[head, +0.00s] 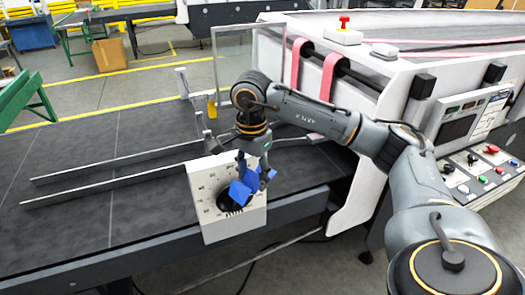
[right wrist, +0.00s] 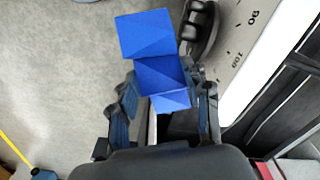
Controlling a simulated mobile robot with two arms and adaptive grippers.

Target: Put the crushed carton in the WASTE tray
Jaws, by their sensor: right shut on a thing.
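The crushed carton (head: 240,191) is a creased, folded blue piece. My right gripper (head: 256,175) points down and is shut on it, holding it in front of the white dial panel (head: 208,218) on the near edge of the machine's bed. In the right wrist view the carton (right wrist: 150,38) sticks out past the fingers (right wrist: 165,108), with grey floor behind it at left. No WASTE tray can be made out in either view. My left gripper is not in view.
The dark conveyor bed (head: 95,222) with two metal rails (head: 110,164) spreads to the left. The white machine body (head: 345,75) with red belts and a control panel (head: 465,135) stands at right. A cardboard box (head: 109,54) sits on the floor behind.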

